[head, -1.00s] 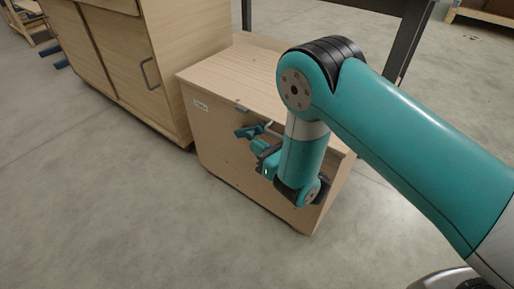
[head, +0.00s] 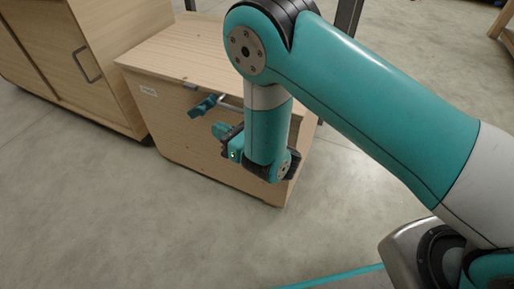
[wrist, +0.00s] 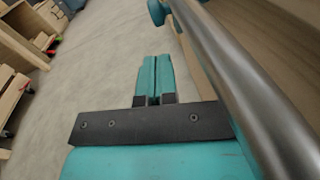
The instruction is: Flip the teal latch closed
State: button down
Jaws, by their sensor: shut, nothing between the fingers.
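The teal latch (head: 205,106) is on the upper front of a wooden box, just below the lid edge, with a grey bar running right from it behind my arm. In the wrist view, a teal piece that looks like its end (wrist: 157,12) shows at the top, beside a large grey bar (wrist: 235,75). My gripper (head: 219,130) is just below and right of the latch in the head view, apparently apart from it. In the wrist view its teal fingers (wrist: 154,62) are together and empty. My arm hides the bar's right part.
The wooden box (head: 175,130) stands on the concrete floor, its lid (head: 180,50) down. A taller wooden cabinet (head: 60,60) stands to its left. The floor in front of the box is clear.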

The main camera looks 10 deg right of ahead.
jog(key=b+v, duration=0.2)
jog(key=v, duration=0.8)
jog(key=shift+s+r, duration=0.15)
jog(key=shift+r, duration=0.15)
